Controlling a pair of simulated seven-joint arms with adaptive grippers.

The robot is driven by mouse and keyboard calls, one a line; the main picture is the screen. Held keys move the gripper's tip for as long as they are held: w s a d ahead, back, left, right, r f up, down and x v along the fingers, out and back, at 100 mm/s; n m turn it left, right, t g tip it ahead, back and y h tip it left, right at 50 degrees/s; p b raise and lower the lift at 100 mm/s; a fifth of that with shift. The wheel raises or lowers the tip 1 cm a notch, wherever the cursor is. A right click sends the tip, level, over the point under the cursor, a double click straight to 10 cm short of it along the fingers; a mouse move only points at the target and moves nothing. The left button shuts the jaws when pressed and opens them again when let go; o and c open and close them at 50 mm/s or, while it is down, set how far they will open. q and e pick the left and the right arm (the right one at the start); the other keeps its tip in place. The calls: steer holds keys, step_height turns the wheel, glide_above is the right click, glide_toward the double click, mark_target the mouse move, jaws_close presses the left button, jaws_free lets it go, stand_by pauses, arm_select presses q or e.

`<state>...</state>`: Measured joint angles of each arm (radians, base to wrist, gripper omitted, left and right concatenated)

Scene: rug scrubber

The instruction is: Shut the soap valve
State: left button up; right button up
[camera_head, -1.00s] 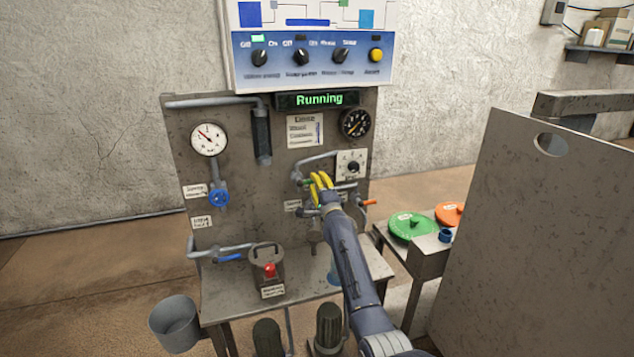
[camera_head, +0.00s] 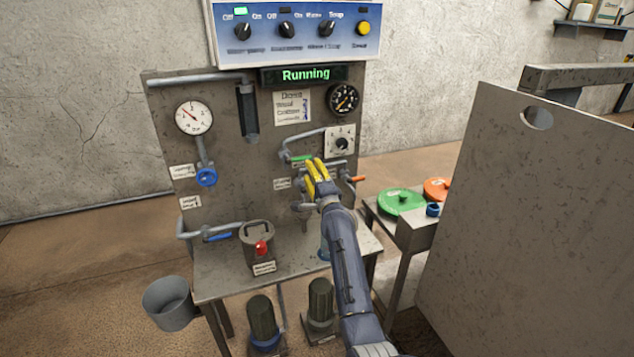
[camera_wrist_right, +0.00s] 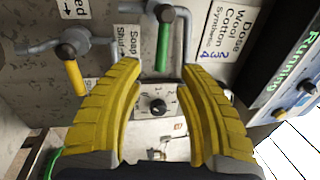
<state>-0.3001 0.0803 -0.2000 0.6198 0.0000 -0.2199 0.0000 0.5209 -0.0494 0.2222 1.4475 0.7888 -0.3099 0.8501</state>
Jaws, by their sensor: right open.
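A green lever handle (camera_head: 301,158) sits on a grey pipe in the middle of the panel. In the right wrist view the green handle (camera_wrist_right: 163,45) lies just beyond my fingertips, beside a label reading "Soap Shut" (camera_wrist_right: 127,45). My right gripper (camera_head: 317,170) has yellow fingers and is just below and right of the handle in the head view. In the wrist view the right gripper (camera_wrist_right: 156,68) is open and empty, its fingertips on either side of the handle's free end. Whether they touch it is unclear. My left gripper is out of view.
An orange lever (camera_head: 354,179) is right of my gripper. A dial knob (camera_head: 341,143) is above it. Blue handles (camera_head: 206,177) are at left. A display (camera_head: 304,75) reads "Running". A large board (camera_head: 545,220) blocks the right.

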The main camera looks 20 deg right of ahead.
steer(key=shift+s+f, duration=0.25)
steer(key=shift+s, duration=1.05)
steer(key=shift+s+f, duration=0.25)
steer(key=shift+s, duration=1)
steer(key=s+f, duration=0.1)
steer(key=s, duration=0.7)
steer(key=shift+s+a+f, duration=0.15)
steer(key=shift+s+f, duration=0.25)
